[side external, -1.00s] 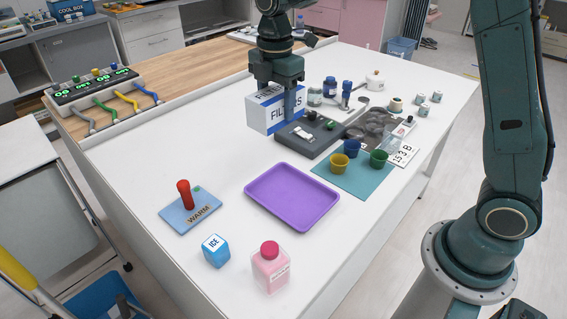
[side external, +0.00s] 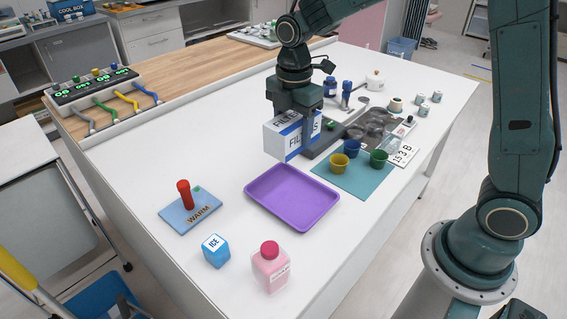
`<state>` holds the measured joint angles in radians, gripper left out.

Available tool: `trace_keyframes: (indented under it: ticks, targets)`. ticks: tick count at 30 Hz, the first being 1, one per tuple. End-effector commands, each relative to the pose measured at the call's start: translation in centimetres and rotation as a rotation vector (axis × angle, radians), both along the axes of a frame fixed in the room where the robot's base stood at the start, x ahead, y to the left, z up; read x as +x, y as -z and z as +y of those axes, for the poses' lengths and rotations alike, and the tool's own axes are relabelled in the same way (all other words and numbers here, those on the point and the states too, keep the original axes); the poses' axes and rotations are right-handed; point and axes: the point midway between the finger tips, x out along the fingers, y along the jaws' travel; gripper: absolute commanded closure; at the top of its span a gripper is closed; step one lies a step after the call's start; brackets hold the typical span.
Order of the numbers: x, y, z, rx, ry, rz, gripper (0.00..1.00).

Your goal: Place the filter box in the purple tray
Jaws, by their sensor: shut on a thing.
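The filter box (side external: 283,139) is white with blue edges and lettering. My gripper (side external: 296,118) is shut on it from above, and one finger covers part of its lettering. The box appears held above the table, just behind the purple tray and in front of part of a dark grey device. The purple tray (side external: 291,197) lies flat and empty in the middle of the white table. The box is apart from the tray in the picture.
Yellow (side external: 339,163), blue (side external: 352,148) and green (side external: 378,158) cups stand on a teal mat (side external: 358,180) right of the tray. A red-handled WARM pad (side external: 190,209), an ICE cube (side external: 216,251) and a pink bottle (side external: 270,267) are nearer. The dark device (side external: 318,151) is behind.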

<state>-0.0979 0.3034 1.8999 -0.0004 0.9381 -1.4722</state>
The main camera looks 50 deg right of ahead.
Motion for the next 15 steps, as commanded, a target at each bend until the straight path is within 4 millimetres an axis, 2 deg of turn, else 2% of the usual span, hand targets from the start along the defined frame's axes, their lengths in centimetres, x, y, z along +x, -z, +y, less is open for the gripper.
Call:
trace_keyframes:
  ticks: [1,15]
  targets:
    - [-0.1,1.1,0.0,-0.001,0.000,0.006,0.69]
    - [-0.1,9.9,0.0,-0.001,0.000,0.005,0.69]
